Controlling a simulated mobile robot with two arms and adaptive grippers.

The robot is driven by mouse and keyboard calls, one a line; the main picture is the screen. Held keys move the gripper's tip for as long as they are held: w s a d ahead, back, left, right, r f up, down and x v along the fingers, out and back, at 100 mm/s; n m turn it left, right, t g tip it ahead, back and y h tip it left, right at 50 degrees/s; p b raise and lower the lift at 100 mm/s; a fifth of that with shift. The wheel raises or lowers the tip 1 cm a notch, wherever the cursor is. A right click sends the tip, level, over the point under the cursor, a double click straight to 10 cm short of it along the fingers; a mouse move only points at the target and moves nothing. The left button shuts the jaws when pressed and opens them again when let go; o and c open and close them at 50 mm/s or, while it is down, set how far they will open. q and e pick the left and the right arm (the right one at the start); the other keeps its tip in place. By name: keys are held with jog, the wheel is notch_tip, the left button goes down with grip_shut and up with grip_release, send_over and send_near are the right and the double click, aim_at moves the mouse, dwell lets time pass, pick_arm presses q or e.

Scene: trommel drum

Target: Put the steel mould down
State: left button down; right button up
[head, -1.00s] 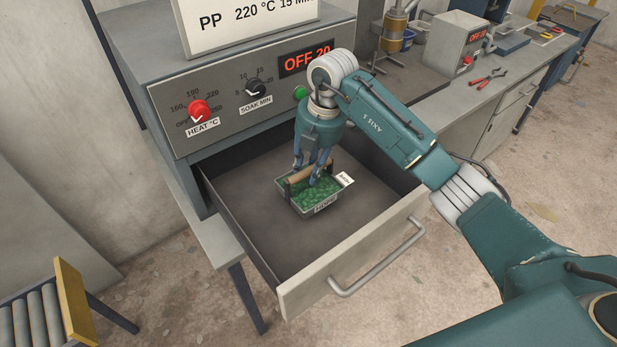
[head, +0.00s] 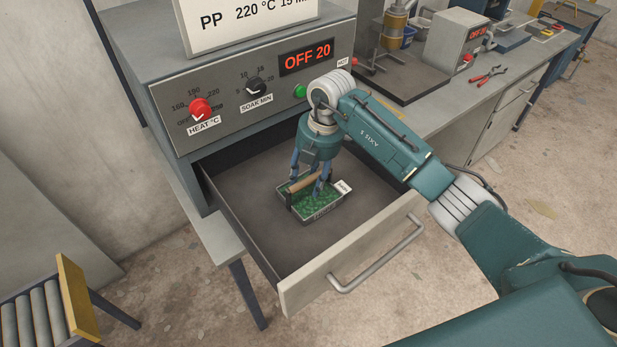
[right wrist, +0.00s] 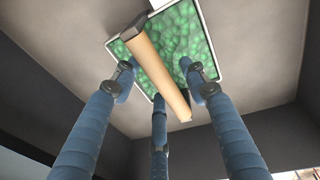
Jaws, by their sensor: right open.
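The steel mould (head: 327,212) is a small tray filled with green granules, with a wooden handle across its top and a white tag at its right corner. It rests on the floor of the open drawer (head: 262,238). My right gripper (head: 308,190) is above and around the handle, its fingers open. In the right wrist view the mould (right wrist: 176,42) shows with the tan handle (right wrist: 158,72) between my spread blue fingers, and gaps show beside the handle. My left gripper is not in view.
The drawer's walls and its front with a bar handle (head: 378,258) surround the mould. The oven panel (head: 255,90) stands behind, with a red knob, a black knob and a green button; its display reads OFF 20. A bench with red pliers (head: 490,76) is at the right.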

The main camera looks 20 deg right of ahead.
jog(key=shift+r, duration=0.4)
notch_tip(320, 180, up, 11)
jog(key=s+d+b, duration=0.1)
jog(key=b, duration=0.2)
jog(key=shift+d, duration=0.3)
jog(key=shift+r, duration=0.15)
